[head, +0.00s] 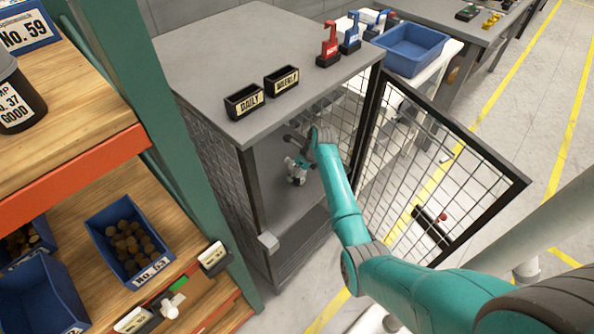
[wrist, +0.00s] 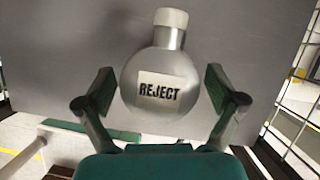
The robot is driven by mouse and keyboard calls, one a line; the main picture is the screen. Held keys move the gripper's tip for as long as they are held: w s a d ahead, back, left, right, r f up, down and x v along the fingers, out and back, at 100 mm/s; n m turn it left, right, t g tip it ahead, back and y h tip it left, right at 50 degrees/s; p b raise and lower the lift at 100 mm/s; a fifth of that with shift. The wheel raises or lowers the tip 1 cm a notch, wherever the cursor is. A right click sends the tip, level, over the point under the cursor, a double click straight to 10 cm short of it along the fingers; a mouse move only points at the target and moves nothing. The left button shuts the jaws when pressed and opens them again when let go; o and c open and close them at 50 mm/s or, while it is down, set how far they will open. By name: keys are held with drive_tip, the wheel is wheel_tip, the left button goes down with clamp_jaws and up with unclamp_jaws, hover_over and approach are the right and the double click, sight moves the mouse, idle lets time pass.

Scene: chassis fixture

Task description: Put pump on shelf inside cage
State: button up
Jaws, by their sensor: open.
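A silver, round-bodied pump (wrist: 165,65) with a pale cap and a REJECT label shows in the wrist view, over a grey shelf (wrist: 60,50). My gripper (wrist: 160,92) is open, with one finger on each side of the pump and a small gap at both. In the head view my arm reaches through the open front of the cage (head: 250,190), and my gripper (head: 298,165) is inside, above the grey shelf (head: 285,205). The pump cannot be clearly told from the gripper there.
The mesh cage door (head: 440,170) stands open to the right, close beside my arm. Two small black bins (head: 244,101) and red and blue tagged items (head: 328,48) stand on the cage top. A wooden rack with a dark container labelled GOOD (head: 18,100) is at left.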

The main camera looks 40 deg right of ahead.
drive_tip(key=v, duration=1.1)
drive_tip(key=shift+s, duration=0.15)
